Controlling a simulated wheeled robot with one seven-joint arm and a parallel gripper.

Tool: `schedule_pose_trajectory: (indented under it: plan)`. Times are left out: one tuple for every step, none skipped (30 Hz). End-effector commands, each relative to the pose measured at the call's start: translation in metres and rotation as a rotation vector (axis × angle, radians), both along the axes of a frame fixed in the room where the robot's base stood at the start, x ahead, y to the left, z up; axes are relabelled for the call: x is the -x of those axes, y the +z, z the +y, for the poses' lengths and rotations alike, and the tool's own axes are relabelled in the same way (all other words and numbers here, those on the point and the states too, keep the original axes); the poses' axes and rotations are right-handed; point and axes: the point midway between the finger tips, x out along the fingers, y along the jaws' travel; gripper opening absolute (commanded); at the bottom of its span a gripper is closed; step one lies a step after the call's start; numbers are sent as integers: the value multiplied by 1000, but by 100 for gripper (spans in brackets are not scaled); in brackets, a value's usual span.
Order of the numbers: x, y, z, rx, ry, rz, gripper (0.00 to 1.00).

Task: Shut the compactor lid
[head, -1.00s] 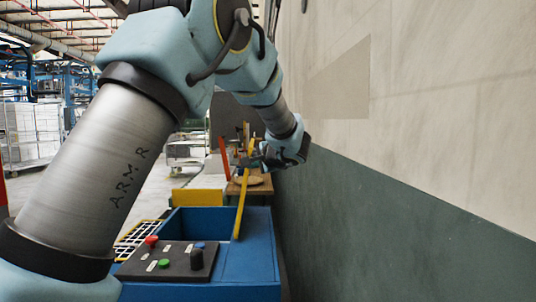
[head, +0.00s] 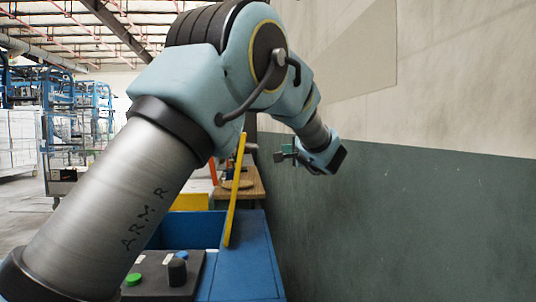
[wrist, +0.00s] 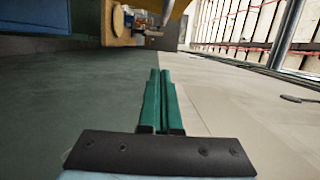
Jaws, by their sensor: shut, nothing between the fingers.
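The compactor is a blue box (head: 247,262) below and ahead, with its top opening showing. Its yellow lid (head: 234,190) stands up from the right side of the opening, seen almost edge-on and leaning slightly right. The lid is open. My gripper (head: 280,155) is beyond the lid and to its right in the head view, near the wall and apart from the lid. In the wrist view its green fingers (wrist: 160,72) are together and empty. My arm hides part of the box's left side.
A dark control panel (head: 165,275) with buttons and a black knob sits on the near top of the box. A grey-green and pale wall (head: 420,200) runs close along the right. A wooden table (head: 248,182) stands behind the box.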

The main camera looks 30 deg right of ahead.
Motion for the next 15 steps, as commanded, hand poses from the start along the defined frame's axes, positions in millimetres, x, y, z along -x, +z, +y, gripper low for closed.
schedule_pose_trajectory:
  plan:
    - [-5, 3, -1, 0, 2, -2, 0]
    - [-9, 4, -1, 0, 3, -2, 0]
    - [-15, 4, -2, -1, 3, -1, 0]
    - [-20, 4, -3, -1, 3, 0, 0]
    - [-25, 5, -4, 0, 3, 0, 0]
    - [-33, 5, -5, -1, 5, 0, 0]
    - [-39, 5, -6, 0, 5, 0, 0]
    - [-45, 5, -7, 0, 4, 0, 0]
    - [-53, 5, -9, -1, 4, 0, 0]
    - [-58, 5, -10, -1, 4, 0, 0]
    - [-63, 5, -11, -1, 4, 0, 0]
    - [-70, 5, -13, -1, 4, 0, 0]
    - [-75, 4, -14, -1, 3, 1, 0]
    - [-80, 4, -15, -1, 3, 1, 0]
    - [-86, 5, -16, 0, 4, 1, 0]
